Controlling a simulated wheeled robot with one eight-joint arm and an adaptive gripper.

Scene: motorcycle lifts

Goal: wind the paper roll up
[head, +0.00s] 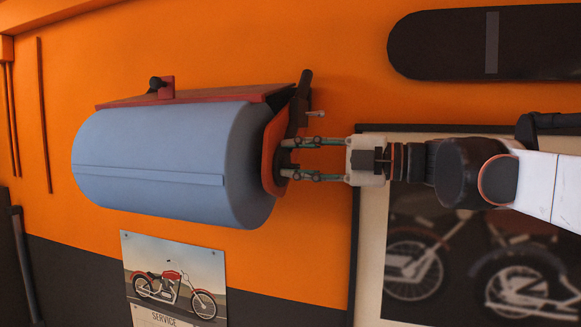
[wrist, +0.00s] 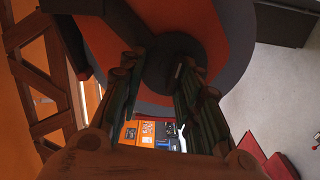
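The blue paper roll (head: 150,160) hangs level on the wall in a red holder (head: 200,97). A lengthwise edge shows along its front. At its right end is an orange-red end plate (head: 270,150) with a dark round hub, and a dark lever (head: 304,90) rises beside it. My gripper (head: 284,159) reaches in from the right, level with the hub. Its two fingers are spread apart with their tips at the end plate. In the wrist view the dark hub (wrist: 170,62) lies between and just beyond the fingertips (wrist: 158,72). I cannot tell whether they touch it.
A framed motorcycle picture (head: 372,240) hangs behind my arm. A dark rounded board (head: 450,45) is above it. A service calendar (head: 175,275) hangs below the roll. In the wrist view, grey floor (wrist: 265,90) is open at the right, with a red object (wrist: 265,155) low down.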

